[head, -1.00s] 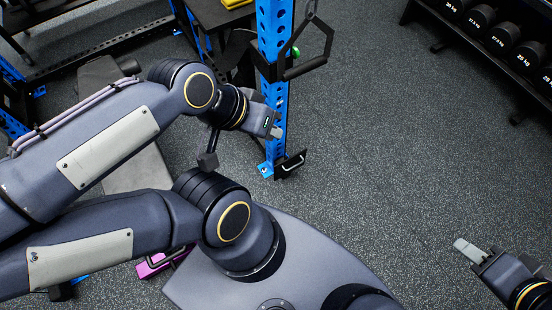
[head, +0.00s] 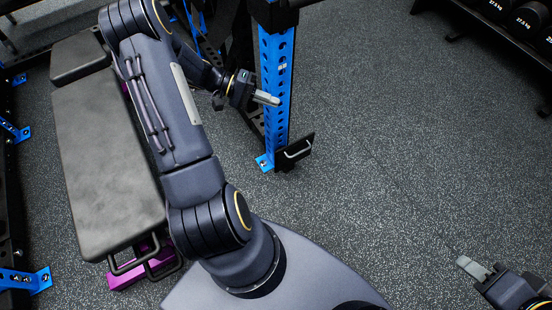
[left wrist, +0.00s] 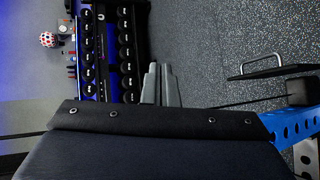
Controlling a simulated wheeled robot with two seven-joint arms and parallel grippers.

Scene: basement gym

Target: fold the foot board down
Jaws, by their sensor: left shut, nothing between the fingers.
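The foot board (head: 297,155) is a small black plate with a pale bar handle on its outer face, at the foot of the blue upright (head: 277,85) in the head view. It looks folded up, standing close to upright. In the left wrist view the foot board (left wrist: 262,73) shows nearly edge-on at the right. My left gripper (head: 267,98) is shut and empty, in front of the upright and above the board, apart from it. Its fingertips (left wrist: 161,82) lie together in the left wrist view. My right gripper (head: 472,266) is at the lower right, far from the board; its finger gap cannot be made out.
A black padded bench (head: 105,150) with a purple frame stands at the left, partly behind my left arm. Dumbbell racks stand at the top right of the head view. The speckled floor (head: 390,130) right of the upright is clear.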

